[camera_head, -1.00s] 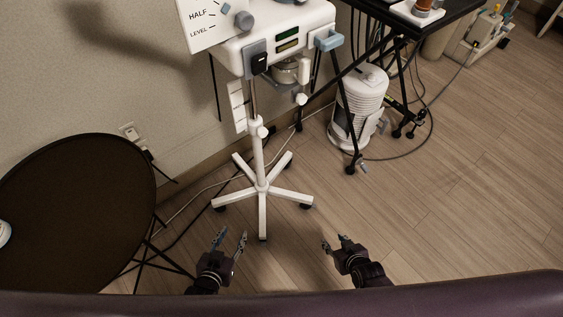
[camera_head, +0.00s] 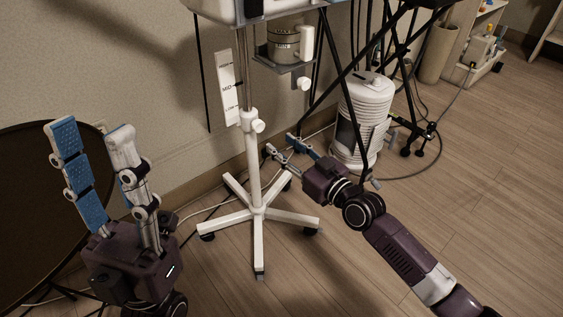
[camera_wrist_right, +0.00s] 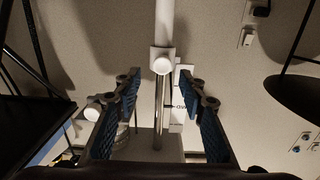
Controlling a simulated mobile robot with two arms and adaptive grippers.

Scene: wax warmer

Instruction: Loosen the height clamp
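The white stand has a vertical pole (camera_head: 252,165). The height clamp, a white collar with a round knob (camera_head: 258,125), sits around the pole below a thin metal rod. In the right wrist view the clamp knob (camera_wrist_right: 161,61) appears just beyond and between the fingertips, not touched as far as I can see. My right gripper (camera_head: 281,145) is open and empty, to the right of and a little below the knob in the head view. My left gripper (camera_head: 92,128) is open and empty, raised at the left, well away from the clamp.
A scale board (camera_head: 229,88) marked HIGH, MID and LOW hangs behind the rod. A metal pot (camera_head: 283,45) sits on a bracket above, with another white knob (camera_head: 303,84) nearby. A white cylindrical appliance (camera_head: 363,120) stands right. A dark round table (camera_head: 30,200) is left.

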